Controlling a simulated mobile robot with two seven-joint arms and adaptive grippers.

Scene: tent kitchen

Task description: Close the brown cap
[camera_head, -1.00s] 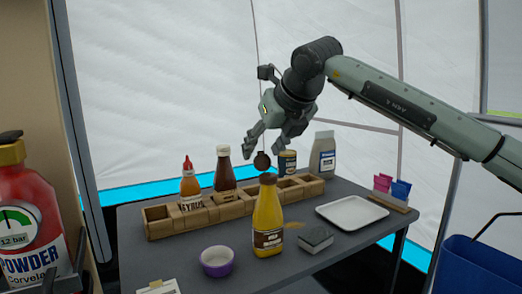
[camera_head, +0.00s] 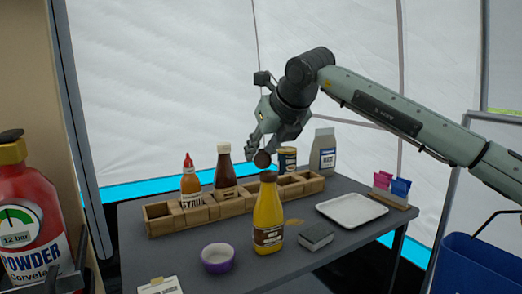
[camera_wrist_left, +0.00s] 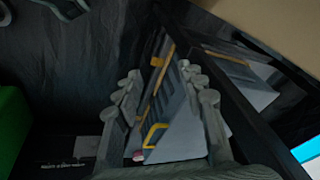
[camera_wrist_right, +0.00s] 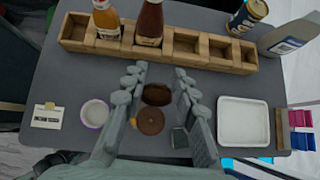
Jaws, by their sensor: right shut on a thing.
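A yellow sauce bottle (camera_head: 268,222) with a brown top stands upright near the table's front. Its round brown cap (camera_head: 262,159) stands raised just above and behind the bottle's top, like an open lid. In the right wrist view the cap (camera_wrist_right: 157,94) lies between my right fingers, beyond the bottle's brown top (camera_wrist_right: 150,120). My right gripper (camera_head: 262,145) comes down from above and is shut on the cap; the exact contact is hard to see. My left gripper (camera_wrist_left: 163,85) shows only in its wrist view, with its fingers apart and nothing clearly held.
A wooden rack (camera_head: 228,207) with sauce bottles runs behind the yellow bottle. A purple bowl (camera_head: 217,258) stands left of it, a grey sponge-like block (camera_head: 316,236) and white tray (camera_head: 352,208) to the right. A red extinguisher (camera_head: 28,230) is at far left, a blue bin (camera_head: 480,265) at right.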

